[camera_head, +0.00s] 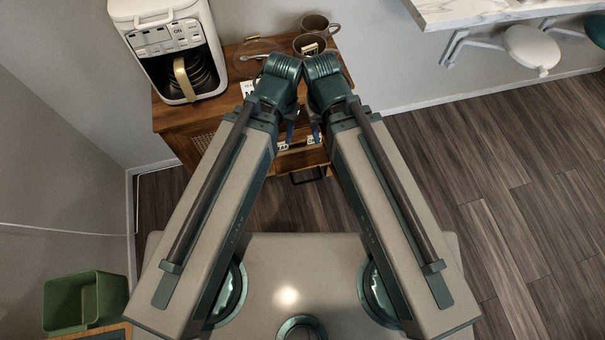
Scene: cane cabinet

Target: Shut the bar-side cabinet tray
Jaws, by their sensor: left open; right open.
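The wooden cabinet (172,117) stands against the wall, with a cane panel on its front left. A tray (303,160) on its right part, toward the bar counter, juts out from the front, with a dark handle (307,176) on its face. Small white and blue items show in or above the tray. My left gripper (286,140) and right gripper (315,135) are close together over the tray area. Both are open, mostly hidden below my wrists, and I see nothing held. Whether they touch the tray cannot be told. My arms hide much of the cabinet front.
A white coffee maker (170,45) stands on the cabinet's left top. Dark cups (314,25) and a round glass-like dish (254,56) are at the back. A marble bar counter (480,10) with a white stool seat (531,47) is at upper right. The wooden floor (490,190) to the right is clear.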

